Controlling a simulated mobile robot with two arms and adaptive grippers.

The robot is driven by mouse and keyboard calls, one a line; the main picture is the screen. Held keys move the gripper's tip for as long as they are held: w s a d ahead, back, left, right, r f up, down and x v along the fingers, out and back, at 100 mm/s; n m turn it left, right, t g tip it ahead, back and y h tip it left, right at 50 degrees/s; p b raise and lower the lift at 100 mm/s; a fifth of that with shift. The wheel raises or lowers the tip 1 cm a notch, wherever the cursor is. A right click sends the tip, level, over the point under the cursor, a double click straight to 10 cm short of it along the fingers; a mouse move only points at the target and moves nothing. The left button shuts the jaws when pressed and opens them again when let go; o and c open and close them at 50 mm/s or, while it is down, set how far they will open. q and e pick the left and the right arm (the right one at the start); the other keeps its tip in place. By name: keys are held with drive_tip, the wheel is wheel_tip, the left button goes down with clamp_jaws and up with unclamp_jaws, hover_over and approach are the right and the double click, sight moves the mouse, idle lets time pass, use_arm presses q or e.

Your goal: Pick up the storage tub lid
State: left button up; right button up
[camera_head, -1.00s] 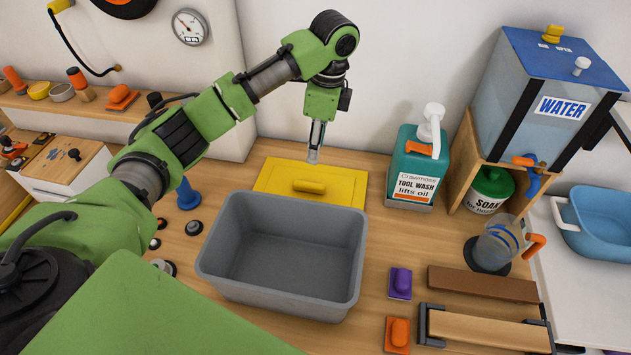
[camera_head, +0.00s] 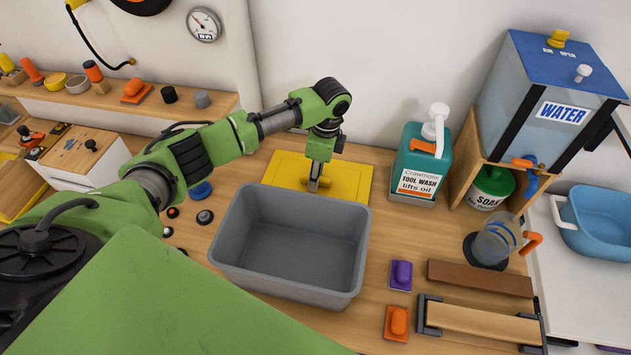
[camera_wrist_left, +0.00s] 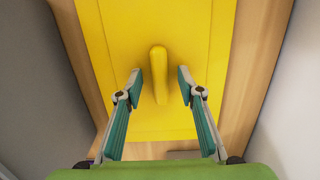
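The storage tub lid (camera_head: 345,181) is a flat yellow panel lying on the wooden bench behind the grey tub (camera_head: 293,240). In the left wrist view the yellow lid (camera_wrist_left: 110,50) has a raised bar handle (camera_wrist_left: 159,75) along its middle. My left gripper (camera_head: 314,187) is low over the lid at its handle. In the left wrist view my left gripper (camera_wrist_left: 158,88) is open, with one finger on each side of the handle and a gap on both sides. The handle is mostly hidden by the gripper in the head view. My right gripper is not in view.
The open, empty tub stands directly in front of the lid. A teal tool wash bottle (camera_head: 422,165) stands right of the lid, and a water tank (camera_head: 545,95) on a wooden stand is farther right. The wall is close behind the lid.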

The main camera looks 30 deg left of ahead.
use_arm(q)
drive_tip(key=shift+f, duration=0.3)
idle(0.6)
clamp_jaws()
